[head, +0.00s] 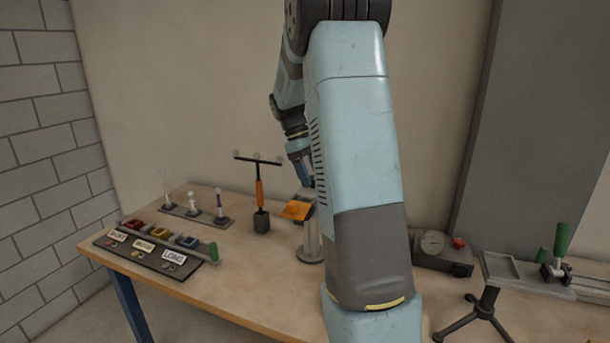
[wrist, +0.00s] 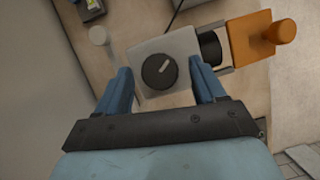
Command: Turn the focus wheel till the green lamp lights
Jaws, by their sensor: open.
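A black round wheel with a pale pointer mark (wrist: 159,71) sits on a light grey block (wrist: 168,45) in the wrist view. My gripper (wrist: 163,82) is open, with one blue finger on each side of the block and nothing visibly held. I cannot tell whether the fingers touch the block. In the head view my gripper (head: 301,166) is partly hidden behind my arm, above and beside an orange part (head: 297,210) on a grey post (head: 311,238). The orange part also shows at the right of the wrist view (wrist: 250,38). I see no lit green lamp.
A labelled panel with coloured blocks (head: 150,257) and a green-tipped rod lies at the left of the wooden table. A black T-shaped stand with an orange grip (head: 260,192) stands near the post. A gauge box (head: 432,243) and a tripod stand (head: 487,300) are at the right.

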